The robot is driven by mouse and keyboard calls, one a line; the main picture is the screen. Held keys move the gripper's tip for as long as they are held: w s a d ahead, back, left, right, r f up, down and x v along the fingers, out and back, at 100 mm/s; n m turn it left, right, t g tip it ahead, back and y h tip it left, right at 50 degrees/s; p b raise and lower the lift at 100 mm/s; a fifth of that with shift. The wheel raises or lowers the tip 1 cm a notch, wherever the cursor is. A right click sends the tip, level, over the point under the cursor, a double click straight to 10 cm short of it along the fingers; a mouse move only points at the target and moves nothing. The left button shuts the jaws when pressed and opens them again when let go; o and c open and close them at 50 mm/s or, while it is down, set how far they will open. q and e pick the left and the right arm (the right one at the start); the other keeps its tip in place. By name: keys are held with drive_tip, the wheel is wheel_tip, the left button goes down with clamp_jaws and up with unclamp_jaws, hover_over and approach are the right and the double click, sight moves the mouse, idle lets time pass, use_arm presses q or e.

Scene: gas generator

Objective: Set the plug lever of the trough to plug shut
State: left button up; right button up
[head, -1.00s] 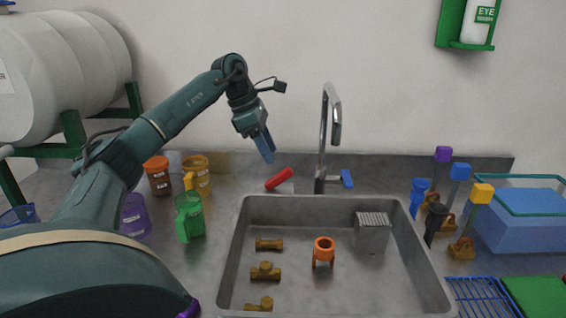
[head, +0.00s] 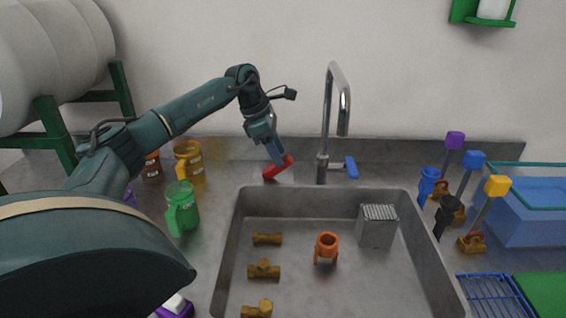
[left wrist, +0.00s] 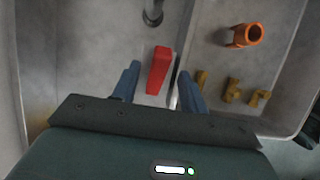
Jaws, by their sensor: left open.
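The plug lever is a red bar (head: 279,167) on the counter behind the back left rim of the trough (head: 224,245), left of the tap. In the head view it lies slanted, its right end higher in the picture. My left gripper (head: 279,160) is at the lever, its blue fingers partly in front of it. In the left wrist view the red lever (left wrist: 158,71) lies between the two open fingers of my left gripper (left wrist: 157,85), with a gap on each side. My right gripper is not in view.
The tap (head: 323,130) with a blue handle (head: 351,167) stands right of the lever. Brass fittings (head: 264,270), an orange ring stand (head: 326,248) and a grey block (head: 376,229) sit in the trough. Green (head: 182,207) and orange (head: 188,161) mugs stand to the left.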

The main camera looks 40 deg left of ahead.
sight(283, 169)
use_arm(q)
drive_tip(key=shift+x, duration=2.1)
drive_tip(key=shift+c, duration=0.3)
clamp_jaws()
